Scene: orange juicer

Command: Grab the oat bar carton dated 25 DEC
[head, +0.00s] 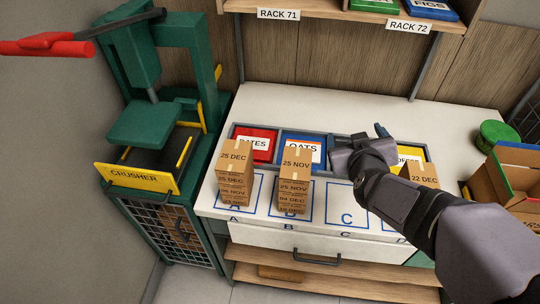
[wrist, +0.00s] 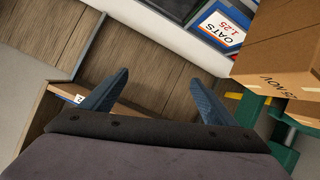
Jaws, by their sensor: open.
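A stack of brown cartons stands at mark A, before the red DATES bin (head: 262,133); its top carton (head: 234,156) reads 25 DEC. A second stack stands at mark B, before the blue OATS bin (head: 290,134); its top carton (head: 294,163) reads 25 NOV, with 25 NOV and 04 DEC labels below. My gripper (head: 364,138) is open and empty, right of both stacks. In the wrist view, my gripper (wrist: 158,88) has its blue fingers spread with nothing between them. A carton (wrist: 282,65) marked NOV shows at the right there. I cannot tell contents from the cartons.
A 22 DEC carton (head: 420,174) stands at the right, partly behind my arm. The green crusher (head: 138,122) with a red-handled lever stands left. An open cardboard box (head: 508,178) and a green round object (head: 496,134) are at the right. Mark C (head: 347,205) is bare.

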